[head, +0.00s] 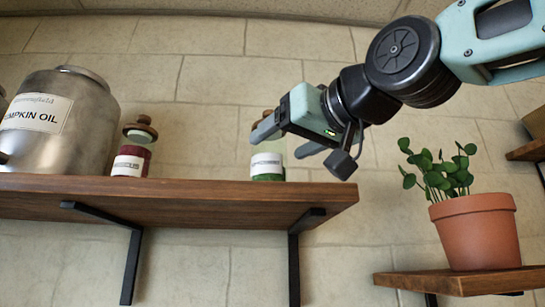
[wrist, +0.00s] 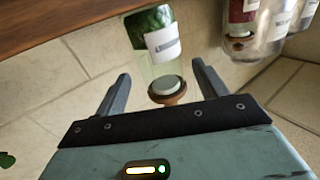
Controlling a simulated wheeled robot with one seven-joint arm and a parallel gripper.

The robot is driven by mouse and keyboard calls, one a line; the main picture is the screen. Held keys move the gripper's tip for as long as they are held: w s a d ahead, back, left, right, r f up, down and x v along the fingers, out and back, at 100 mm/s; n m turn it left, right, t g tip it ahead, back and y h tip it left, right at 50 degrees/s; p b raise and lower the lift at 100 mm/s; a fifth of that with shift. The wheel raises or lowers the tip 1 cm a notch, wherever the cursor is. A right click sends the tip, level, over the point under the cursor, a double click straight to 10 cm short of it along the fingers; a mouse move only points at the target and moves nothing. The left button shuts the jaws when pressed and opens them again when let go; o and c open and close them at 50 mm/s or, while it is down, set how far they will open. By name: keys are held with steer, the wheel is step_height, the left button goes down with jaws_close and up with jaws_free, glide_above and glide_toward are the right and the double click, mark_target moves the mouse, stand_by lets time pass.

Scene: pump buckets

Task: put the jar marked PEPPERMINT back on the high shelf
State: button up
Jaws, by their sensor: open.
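A glass jar with green contents, a white label and a cork-like stopper (head: 268,172) stands upright near the right end of the high wooden shelf (head: 190,192). Its label is too small to read, so I cannot confirm PEPPERMINT. My gripper (head: 280,145) is open, at the height of the jar's upper part, and partly hides its top in the head view. In the wrist view the jar (wrist: 158,45) appears upside down, its stopper end between the two spread fingers of my gripper (wrist: 160,82). I see no finger touching it.
A red jar (head: 131,152) and a large metal can marked PUMPKIN OIL (head: 70,140) stand farther left on the shelf. A potted plant (head: 474,230) stands on a lower shelf at right. The shelf between the red and green jars is clear.

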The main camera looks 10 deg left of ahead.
steer(key=b+v, duration=0.2)
steer(key=v, duration=0.5)
steer(key=shift+s+d, duration=0.2)
